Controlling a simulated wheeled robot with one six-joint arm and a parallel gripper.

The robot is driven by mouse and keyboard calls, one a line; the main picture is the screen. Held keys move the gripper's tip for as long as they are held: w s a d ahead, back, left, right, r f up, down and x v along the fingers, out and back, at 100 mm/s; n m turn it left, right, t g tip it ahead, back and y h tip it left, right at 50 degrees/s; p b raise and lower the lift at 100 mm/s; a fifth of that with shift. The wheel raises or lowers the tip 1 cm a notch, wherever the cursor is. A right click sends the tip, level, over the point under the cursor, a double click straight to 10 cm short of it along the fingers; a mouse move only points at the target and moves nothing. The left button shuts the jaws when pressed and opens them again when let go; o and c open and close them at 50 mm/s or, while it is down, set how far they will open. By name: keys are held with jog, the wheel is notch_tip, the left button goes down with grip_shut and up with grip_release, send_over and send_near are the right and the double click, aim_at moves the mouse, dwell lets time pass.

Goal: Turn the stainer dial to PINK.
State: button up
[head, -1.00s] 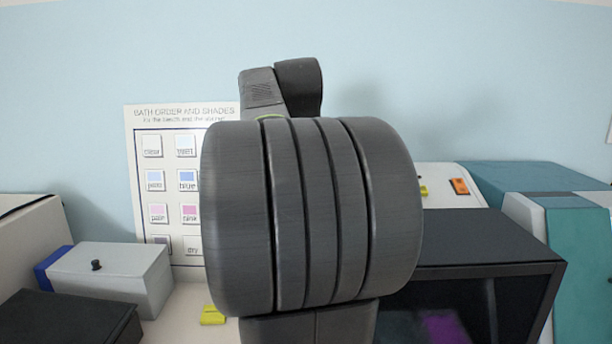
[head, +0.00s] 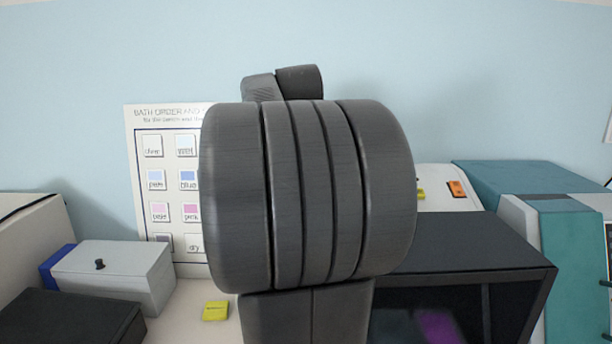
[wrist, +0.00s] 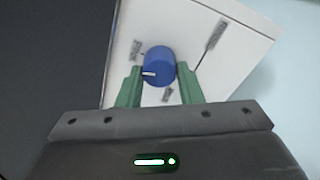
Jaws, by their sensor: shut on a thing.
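The blue stainer dial (wrist: 159,62) shows in the wrist view, on a white panel (wrist: 200,30). It has a white pointer mark that points to the left in that view. Small grey labels stand around the dial, but they are too blurred to read. My gripper (wrist: 158,76) has its two green fingers on either side of the dial and is shut on it. In the head view my own arm covers the middle, and the dial and gripper are hidden.
A poster of bath shades (head: 165,140) hangs on the wall. A grey box with a black knob (head: 110,275) stands at left, near a yellow block (head: 215,311). A dark cabinet (head: 470,245) and a teal machine (head: 575,260) stand at right.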

jog(key=shift+r+m+p, duration=0.1)
jog(key=shift+m+p, duration=0.2)
jog(key=shift+m, duration=1)
jog(key=o, duration=1)
jog(key=v, duration=1.3)
jog(key=shift+s+d+r, duration=0.1)
jog(key=shift+s+r, duration=0.1)
jog(key=shift+r, duration=0.15)
